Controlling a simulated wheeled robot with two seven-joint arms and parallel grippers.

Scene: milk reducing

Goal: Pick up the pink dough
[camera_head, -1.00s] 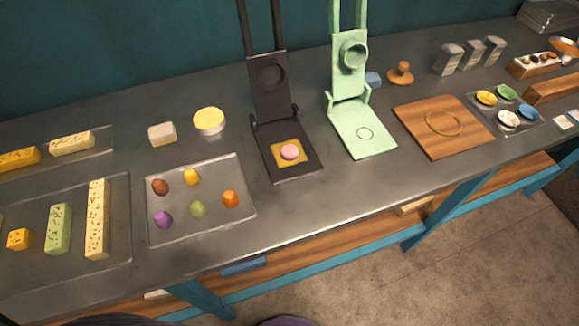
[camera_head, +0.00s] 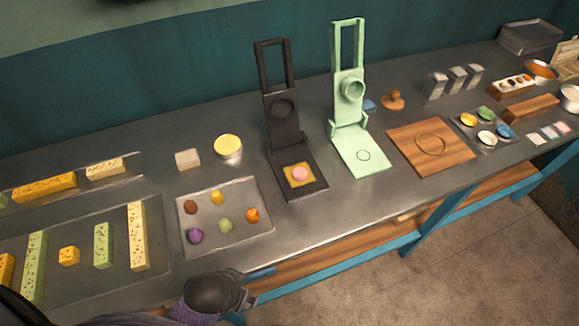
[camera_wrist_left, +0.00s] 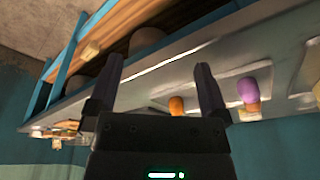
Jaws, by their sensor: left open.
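The pink dough (camera_head: 300,174) is a small round lump in the head view. It lies on a yellow square sheet (camera_head: 291,168) on the base of the open black press (camera_head: 317,186). My left gripper (camera_wrist_left: 158,72) is open in the left wrist view, with nothing between its fingers. That view is tilted and shows the table edge beyond the fingers; the pink dough cannot be made out there. A dark part of my arm (camera_head: 213,292) shows at the bottom of the head view, well below and left of the dough. My right gripper is not in view.
A tray (camera_head: 240,248) of several coloured dough lumps lies left of the black press. A green press (camera_head: 365,160) and a wooden board (camera_head: 455,153) stand to its right. Trays of patterned bars are at the left. Bare counter lies in front of the black press.

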